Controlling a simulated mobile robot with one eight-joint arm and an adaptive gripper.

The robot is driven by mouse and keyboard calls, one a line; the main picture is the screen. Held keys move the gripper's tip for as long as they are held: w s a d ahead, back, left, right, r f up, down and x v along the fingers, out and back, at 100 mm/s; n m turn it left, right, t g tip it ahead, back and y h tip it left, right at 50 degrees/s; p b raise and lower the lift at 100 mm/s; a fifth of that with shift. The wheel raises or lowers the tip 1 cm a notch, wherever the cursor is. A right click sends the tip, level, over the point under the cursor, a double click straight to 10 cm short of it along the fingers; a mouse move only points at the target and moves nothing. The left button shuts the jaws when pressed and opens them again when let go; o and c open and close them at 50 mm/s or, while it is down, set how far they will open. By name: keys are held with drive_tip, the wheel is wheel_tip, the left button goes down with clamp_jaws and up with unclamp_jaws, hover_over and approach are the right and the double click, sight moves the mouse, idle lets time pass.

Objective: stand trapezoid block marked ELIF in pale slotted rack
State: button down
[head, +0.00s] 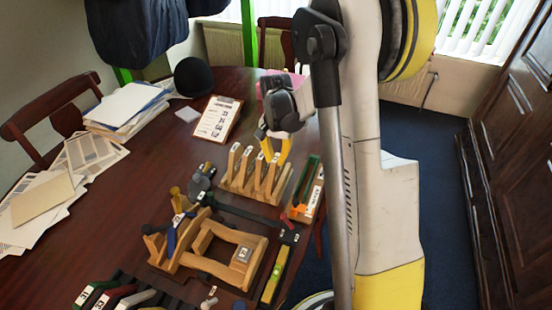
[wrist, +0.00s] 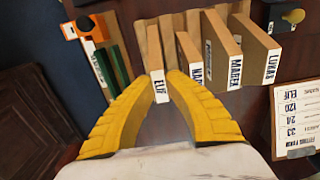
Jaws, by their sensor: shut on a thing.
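The trapezoid block marked ELIF (wrist: 159,88) is pale wood with a white label, at the left end of the row in the wrist view. My gripper (wrist: 158,78) has its two yellow fingers closed on either side of its label end. The pale slotted rack (wrist: 142,40) lies directly beneath it, and the block lines up with the end slot. I cannot tell whether it is fully seated. In the head view, my gripper (head: 274,142) is over the right end of the rack (head: 240,188).
Blocks marked MAREK (wrist: 235,70) and LUKAS (wrist: 272,65), and a partly hidden label, stand beside it. A green and orange holder (head: 306,190) is close to the rack. A wooden saddle frame (head: 205,265) lies in front. A clipboard (head: 217,119) lies behind.

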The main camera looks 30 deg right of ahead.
idle(0.3)
drive_tip(key=c, duration=1)
unclamp_jaws()
drive_tip(key=shift+r+p, duration=1.65)
drive_tip(key=shift+r, duration=0.85)
drive_tip(key=shift+r, duration=0.1)
drive_tip(key=shift+r+p, duration=1)
drive_tip(key=shift+r, duration=0.4)
